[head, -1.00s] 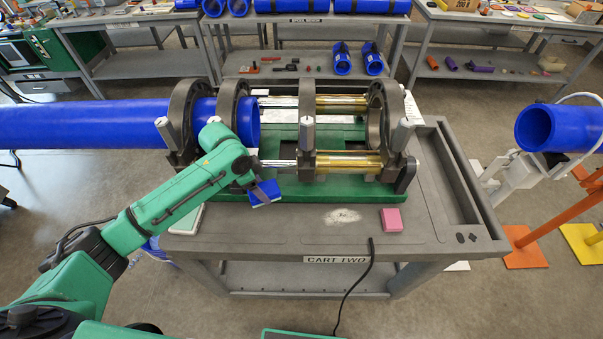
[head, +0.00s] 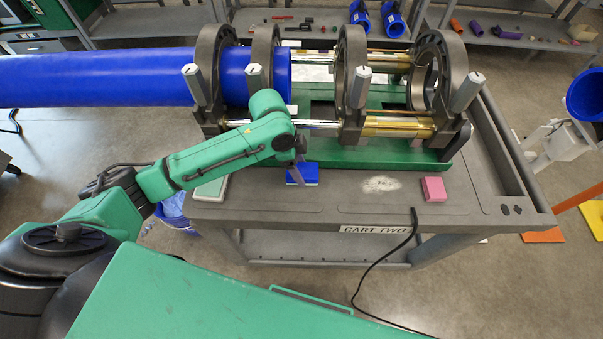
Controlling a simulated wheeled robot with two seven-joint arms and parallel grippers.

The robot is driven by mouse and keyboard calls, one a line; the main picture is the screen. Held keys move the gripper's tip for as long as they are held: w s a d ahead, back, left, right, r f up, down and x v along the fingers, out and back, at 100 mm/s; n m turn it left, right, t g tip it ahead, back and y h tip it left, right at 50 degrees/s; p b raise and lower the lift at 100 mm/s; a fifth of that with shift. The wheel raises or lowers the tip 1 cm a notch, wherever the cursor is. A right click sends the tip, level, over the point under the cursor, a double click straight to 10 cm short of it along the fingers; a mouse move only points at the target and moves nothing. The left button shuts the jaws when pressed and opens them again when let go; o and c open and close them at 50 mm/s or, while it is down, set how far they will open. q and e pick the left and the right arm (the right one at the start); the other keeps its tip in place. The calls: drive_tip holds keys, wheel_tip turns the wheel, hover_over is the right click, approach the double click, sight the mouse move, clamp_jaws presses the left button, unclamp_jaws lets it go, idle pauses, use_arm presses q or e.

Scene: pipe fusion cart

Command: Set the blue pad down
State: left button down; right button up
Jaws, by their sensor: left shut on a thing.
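The blue pad (head: 302,176) is at the front edge of the green machine base, over the grey cart top (head: 330,207). My left gripper (head: 297,168) is shut on it from above, with the fingers partly hidden by the wrist. The pad looks level and close to the cart top; I cannot tell whether it touches. My right gripper is not in view.
A pink block (head: 434,189) sits on the cart to the right, past a pale powdery patch (head: 381,184). The fusion machine's clamp rings (head: 351,85) and a long blue pipe (head: 110,78) stand behind. A black cable (head: 408,240) hangs over the front edge.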

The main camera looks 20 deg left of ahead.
use_arm(q)
wheel_tip(320, 180, down, 4)
drive_tip(key=shift+f, duration=0.55)
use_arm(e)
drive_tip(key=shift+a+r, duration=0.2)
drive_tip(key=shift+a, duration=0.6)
use_arm(q)
drive_tip(key=shift+f, duration=0.1)
drive_tip(key=shift+c, duration=0.2)
unclamp_jaws()
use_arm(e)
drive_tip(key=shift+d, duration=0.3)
use_arm(q)
drive_tip(key=shift+r, duration=0.2)
drive_tip(key=v, duration=1.2)
drive_tip(key=shift+d+b, duration=0.1)
drive_tip(key=shift+b, duration=0.25)
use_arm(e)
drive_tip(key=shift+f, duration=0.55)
